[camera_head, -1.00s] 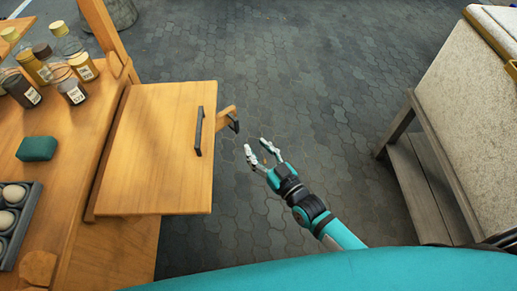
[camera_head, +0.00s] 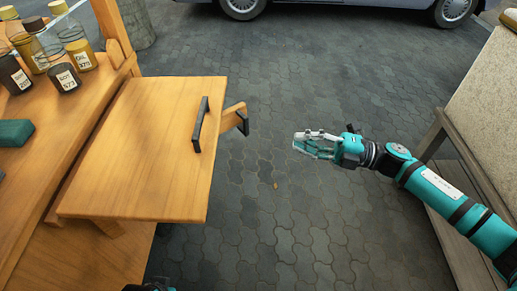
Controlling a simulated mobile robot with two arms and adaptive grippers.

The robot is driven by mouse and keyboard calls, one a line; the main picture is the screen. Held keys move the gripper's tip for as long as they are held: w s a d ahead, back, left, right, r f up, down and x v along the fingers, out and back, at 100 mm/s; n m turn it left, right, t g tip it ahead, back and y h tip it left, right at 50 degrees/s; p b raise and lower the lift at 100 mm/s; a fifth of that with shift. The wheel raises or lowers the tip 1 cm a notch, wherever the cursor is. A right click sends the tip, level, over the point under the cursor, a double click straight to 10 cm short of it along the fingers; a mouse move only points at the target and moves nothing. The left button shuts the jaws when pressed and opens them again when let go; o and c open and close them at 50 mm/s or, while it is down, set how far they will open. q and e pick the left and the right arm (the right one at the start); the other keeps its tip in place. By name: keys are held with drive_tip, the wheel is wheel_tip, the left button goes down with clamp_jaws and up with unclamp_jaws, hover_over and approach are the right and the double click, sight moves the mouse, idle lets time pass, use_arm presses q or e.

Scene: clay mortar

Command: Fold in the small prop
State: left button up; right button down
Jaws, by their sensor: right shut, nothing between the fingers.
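The small prop (camera_head: 235,117) is a wooden piece with a dark handle at its end. It sticks out past the right edge of a raised wooden flap (camera_head: 140,150), which looks level. The flap has its own black handle (camera_head: 200,125) near that edge. The rest of the prop is hidden beneath the flap. My right gripper (camera_head: 299,143) is shut and empty, to the right of the prop and apart from it, over the paving in the picture.
A wooden counter with several bottles (camera_head: 66,78) and a green block (camera_head: 15,132) stands at left. A table with a speckled top (camera_head: 490,90) stands at right. A vehicle (camera_head: 340,3) is at the back. Paving (camera_head: 290,220) lies clear between them.

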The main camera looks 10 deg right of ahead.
use_arm(q)
drive_tip(key=shift+w+b+v, duration=0.15)
drive_tip(key=shift+b+v, duration=0.15)
drive_tip(key=shift+v, duration=0.95)
drive_tip(key=shift+w+b+v, duration=0.2)
drive_tip(key=shift+b+v, duration=0.05)
drive_tip(key=shift+v, duration=1)
use_arm(e)
drive_tip(key=w+a+f+n+g, duration=0.1)
drive_tip(key=w+a, duration=0.4)
drive_tip(key=a, duration=0.5)
drive_tip(key=shift+f+n+g+h, duration=0.2)
drive_tip(key=shift+n+g+h, duration=0.1)
drive_tip(key=shift+n+h, duration=0.15)
use_arm(q)
drive_tip(key=shift+r, duration=0.1)
use_arm(e)
drive_tip(key=shift+w, duration=0.1)
